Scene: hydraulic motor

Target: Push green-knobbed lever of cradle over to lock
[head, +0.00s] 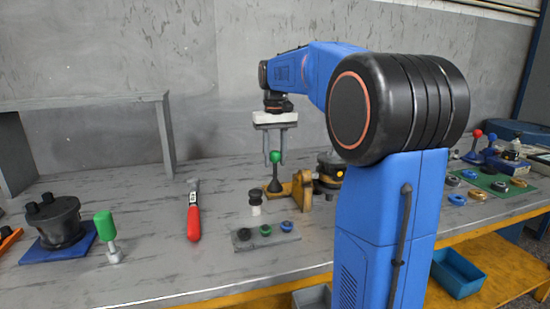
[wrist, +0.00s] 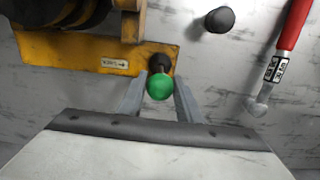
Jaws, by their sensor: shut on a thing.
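The yellow cradle (head: 302,190) stands on the workbench, and its base plate (wrist: 70,62) with a small arrow label (wrist: 113,62) fills the upper left of the wrist view. The lever's green knob (head: 275,156) sits on a dark stem and looks roughly upright in the head view. My gripper (head: 275,162) points down from above, with one finger on each side of the knob. In the wrist view the green knob (wrist: 159,87) lies between the fingertips, and my gripper is shut on it. A dark motor body (head: 330,172) sits at the cradle, partly hidden by my arm.
A red-handled tool (head: 193,212) lies to the left. A green-handled tool (head: 105,233) and a dark pump on a blue plate (head: 58,250) are farther left.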

